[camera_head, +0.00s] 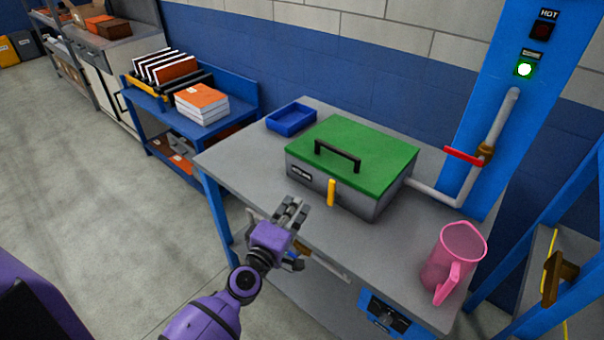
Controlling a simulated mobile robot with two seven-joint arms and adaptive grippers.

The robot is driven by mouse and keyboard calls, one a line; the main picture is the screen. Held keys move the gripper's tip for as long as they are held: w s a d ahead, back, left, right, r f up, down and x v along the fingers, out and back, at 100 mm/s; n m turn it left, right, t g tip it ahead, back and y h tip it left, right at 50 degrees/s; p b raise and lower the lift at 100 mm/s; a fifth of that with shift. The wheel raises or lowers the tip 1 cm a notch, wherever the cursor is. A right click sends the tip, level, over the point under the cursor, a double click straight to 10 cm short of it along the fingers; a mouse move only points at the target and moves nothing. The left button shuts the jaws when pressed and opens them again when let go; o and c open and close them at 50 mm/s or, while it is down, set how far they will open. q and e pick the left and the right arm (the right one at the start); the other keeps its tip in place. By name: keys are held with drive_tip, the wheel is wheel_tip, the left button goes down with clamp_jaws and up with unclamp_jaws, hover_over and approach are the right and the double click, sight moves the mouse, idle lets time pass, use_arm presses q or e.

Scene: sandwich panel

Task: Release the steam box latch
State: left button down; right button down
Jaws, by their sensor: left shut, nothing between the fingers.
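The steam box (327,197) is a grey box with a green lid (375,150) and a black handle (338,155) on top. It stands on a grey table, and its lid is down. A yellow latch (331,192) stands upright on its front face. My left gripper (292,209) is shut and empty. It is in front of the box, to the left of the latch and apart from it in the picture. My right gripper is out of view.
A pink pitcher (453,262) stands on the table's right part. A blue tray (291,117) lies behind the box at left. A pipe with a red valve handle (464,156) runs to the box from a blue column (510,120), where a green light (525,69) glows.

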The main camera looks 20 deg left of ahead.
sight(334, 190)
use_arm(q)
drive_tip(key=w+a+n+y, duration=0.2)
drive_tip(key=w+n, duration=0.1)
drive_tip(key=w, duration=0.7)
drive_tip(key=d, duration=0.2)
drive_tip(key=s+d, duration=0.1)
drive_tip(key=shift+s+d+f, duration=0.1)
drive_tip(key=shift+s+d, duration=0.1)
drive_tip(key=shift+d, duration=0.15)
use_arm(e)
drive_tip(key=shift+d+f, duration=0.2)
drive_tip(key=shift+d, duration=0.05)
use_arm(q)
drive_tip(key=shift+m, duration=0.3)
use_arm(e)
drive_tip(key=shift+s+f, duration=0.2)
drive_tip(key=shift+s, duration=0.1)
use_arm(q)
drive_tip(key=shift+s+d+m+b, duration=0.1)
drive_tip(key=shift+d+m+b, duration=0.05)
drive_tip(key=shift+m+b, duration=0.3)
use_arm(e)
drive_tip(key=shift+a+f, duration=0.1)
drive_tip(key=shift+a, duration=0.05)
